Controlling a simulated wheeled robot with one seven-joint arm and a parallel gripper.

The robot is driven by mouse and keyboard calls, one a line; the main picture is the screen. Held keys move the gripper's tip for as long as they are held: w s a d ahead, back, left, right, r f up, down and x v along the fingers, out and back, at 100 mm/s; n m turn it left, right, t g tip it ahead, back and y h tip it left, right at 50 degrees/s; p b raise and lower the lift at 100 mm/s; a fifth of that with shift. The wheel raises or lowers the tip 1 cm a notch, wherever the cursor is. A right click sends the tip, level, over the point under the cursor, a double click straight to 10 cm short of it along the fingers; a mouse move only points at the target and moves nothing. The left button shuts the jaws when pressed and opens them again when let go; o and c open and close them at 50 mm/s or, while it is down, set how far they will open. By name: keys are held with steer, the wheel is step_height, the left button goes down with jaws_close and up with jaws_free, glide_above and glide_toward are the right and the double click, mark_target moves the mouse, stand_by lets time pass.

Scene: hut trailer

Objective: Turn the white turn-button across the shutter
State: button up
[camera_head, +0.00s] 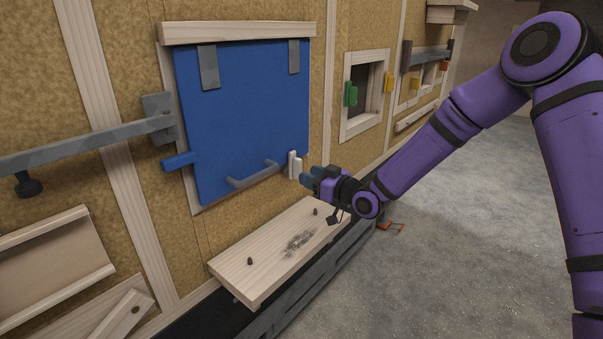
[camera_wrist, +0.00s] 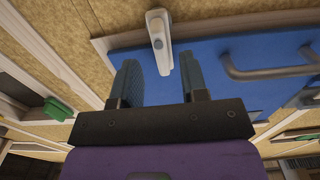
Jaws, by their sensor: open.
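The white turn-button (camera_head: 294,165) stands about upright at the right edge of the blue shutter (camera_head: 245,115), low down near the corner. The shutter hangs closed, with a grey bar handle (camera_head: 253,175) near its bottom. My gripper (camera_head: 308,177) is open, just right of the turn-button and close to it. Nothing is gripped. I cannot tell whether a finger touches the button.
A blue turn-button (camera_head: 179,160) lies level at the shutter's left edge. A wooden shelf (camera_head: 275,250) with small dark knobs juts out below. A grey bar (camera_head: 85,145) crosses the wall at left. A framed opening with a green button (camera_head: 351,94) is farther right.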

steer(key=v, duration=0.6)
steer(key=shift+d, duration=0.1)
steer(key=s+d+r+m+g+h, duration=0.1)
steer(key=s+d+r+m+h, duration=0.1)
steer(key=s+d+r+h, duration=0.6)
steer(key=s+d+r+m+h, duration=0.25)
steer(key=d+r+h, duration=0.35)
steer(key=d, duration=0.4)
steer(key=s+d+r+m+g, duration=0.1)
steer(key=s+d+r+m, duration=0.1)
steer(key=s, duration=0.7)
steer(key=s+d+r+m+g, duration=0.2)
steer(key=s, duration=0.7)
steer(key=s+d+r+m+g, duration=0.1)
steer(key=s+d+r+m, duration=0.1)
steer(key=s, duration=0.7)
steer(key=shift+s+d+g, duration=0.15)
steer(key=shift+d+g, duration=0.25)
steer(key=shift+d, duration=0.1)
